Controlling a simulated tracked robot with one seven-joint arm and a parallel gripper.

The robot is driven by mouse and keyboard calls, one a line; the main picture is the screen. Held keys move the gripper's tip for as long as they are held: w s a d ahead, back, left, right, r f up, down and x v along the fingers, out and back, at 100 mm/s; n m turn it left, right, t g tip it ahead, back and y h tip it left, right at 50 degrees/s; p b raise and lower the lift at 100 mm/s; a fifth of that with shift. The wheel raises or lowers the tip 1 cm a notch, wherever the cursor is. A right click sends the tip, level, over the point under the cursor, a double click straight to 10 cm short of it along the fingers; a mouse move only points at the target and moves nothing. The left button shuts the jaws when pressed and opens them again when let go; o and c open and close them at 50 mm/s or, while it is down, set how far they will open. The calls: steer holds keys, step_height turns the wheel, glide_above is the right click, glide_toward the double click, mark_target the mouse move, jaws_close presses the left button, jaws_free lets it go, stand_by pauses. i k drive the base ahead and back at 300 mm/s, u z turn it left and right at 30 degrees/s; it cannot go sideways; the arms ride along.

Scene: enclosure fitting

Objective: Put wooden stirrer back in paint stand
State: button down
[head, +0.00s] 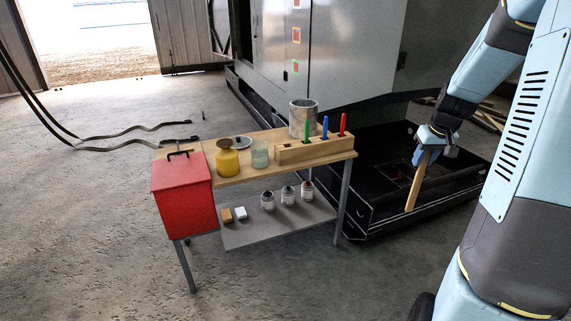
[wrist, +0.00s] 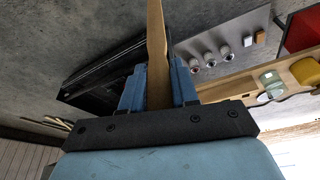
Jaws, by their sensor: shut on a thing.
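My gripper (head: 428,150) is shut on the wooden stirrer (head: 417,182), a flat light-wood stick that hangs down, slightly tilted, to the right of the bench. In the wrist view the stirrer (wrist: 156,45) stands between the blue fingers of my gripper (wrist: 158,85). The paint stand (head: 310,150) is a wooden block at the right end of the bench top. It holds a green, a blue and a red-handled tool upright, with a dark open slot towards its left end. My gripper is apart from the stand, to its right.
The bench (head: 200,164) also carries a metal can (head: 303,118), a yellow jar (head: 227,160), a glass jar (head: 259,153) and a red box (head: 184,195). Small paint pots (head: 288,195) stand on its lower shelf (head: 255,232). A black-framed base (head: 385,215) lies behind the stirrer.

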mark_target(288, 161)
steer(key=u, duration=0.6)
steer(key=i, duration=1.65)
